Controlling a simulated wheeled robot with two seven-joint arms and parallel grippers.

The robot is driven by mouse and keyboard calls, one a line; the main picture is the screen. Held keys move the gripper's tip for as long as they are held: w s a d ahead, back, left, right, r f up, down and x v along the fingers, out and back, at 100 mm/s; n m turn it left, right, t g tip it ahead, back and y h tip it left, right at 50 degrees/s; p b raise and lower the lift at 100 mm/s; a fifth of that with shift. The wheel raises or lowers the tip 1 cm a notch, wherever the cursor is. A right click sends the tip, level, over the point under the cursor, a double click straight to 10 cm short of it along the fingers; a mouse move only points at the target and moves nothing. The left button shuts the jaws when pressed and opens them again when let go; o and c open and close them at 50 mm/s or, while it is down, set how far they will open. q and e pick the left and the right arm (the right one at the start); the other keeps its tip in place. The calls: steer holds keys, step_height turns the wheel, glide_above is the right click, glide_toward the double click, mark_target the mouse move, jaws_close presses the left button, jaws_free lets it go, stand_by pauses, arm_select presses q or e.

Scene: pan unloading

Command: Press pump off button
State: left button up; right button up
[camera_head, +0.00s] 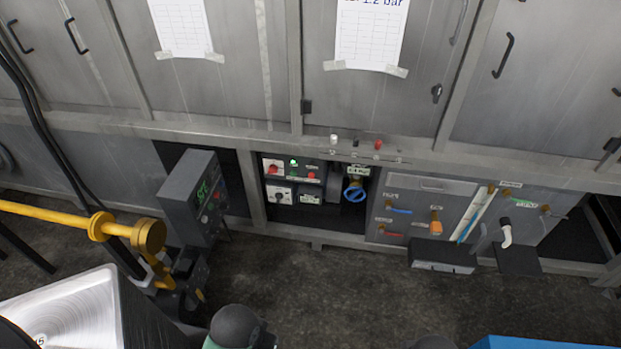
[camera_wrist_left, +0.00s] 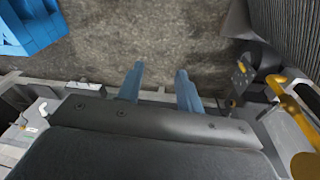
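A control panel (camera_head: 283,196) sits in a dark recess in the middle of the grey cabinet in the head view. It has a green-lit button (camera_head: 294,162), a red knob (camera_head: 272,169) and a small red button (camera_head: 312,175). The labels are too small to read, so I cannot tell which is the pump off button. My left gripper (camera_wrist_left: 160,87) shows in the left wrist view with two blue fingers apart and nothing between them, over dark floor. The head view shows neither gripper's fingers.
A blue valve wheel (camera_head: 354,193) is right of the panel. White (camera_head: 333,138) and red (camera_head: 378,145) knobs stand on the ledge above. Floor before the recess is clear.

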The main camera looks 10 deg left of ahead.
arm_select(q)
jaws_close()
stand_by(1.0)
stand_by(0.4)
